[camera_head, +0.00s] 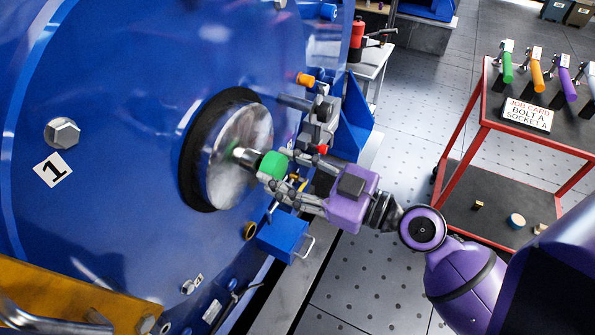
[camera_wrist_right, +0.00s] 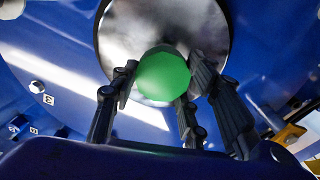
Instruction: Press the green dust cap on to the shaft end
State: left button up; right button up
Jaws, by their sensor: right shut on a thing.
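The green dust cap (camera_head: 273,165) is between the fingers of my right gripper (camera_head: 277,170). In the right wrist view the cap (camera_wrist_right: 163,75) sits between the dark fingers of the gripper (camera_wrist_right: 160,85), in front of the silver disc. The shaft end (camera_head: 247,158) sticks out from the round silver plate (camera_head: 228,185) on the blue motor. The cap is at or very close to the shaft's tip; I cannot tell how far it is on. My left gripper is not in view.
The blue motor housing (camera_head: 110,120) fills the left side. A blue box with a handle (camera_head: 284,236) is below my right gripper. A red-framed cart (camera_head: 470,128) with coloured-handled tools stands at the right. Tiled floor (camera_head: 405,110) is clear between them.

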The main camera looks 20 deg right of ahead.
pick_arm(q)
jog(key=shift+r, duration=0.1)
pick_arm(e)
jog(key=shift+w+a, duration=0.2)
jog(key=shift+w, duration=0.05)
pick_arm(q)
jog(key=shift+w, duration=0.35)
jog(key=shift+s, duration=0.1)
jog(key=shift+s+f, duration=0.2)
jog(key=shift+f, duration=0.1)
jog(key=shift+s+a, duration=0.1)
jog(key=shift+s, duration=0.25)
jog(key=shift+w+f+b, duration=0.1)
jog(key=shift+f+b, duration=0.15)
jog(key=shift+b, duration=0.2)
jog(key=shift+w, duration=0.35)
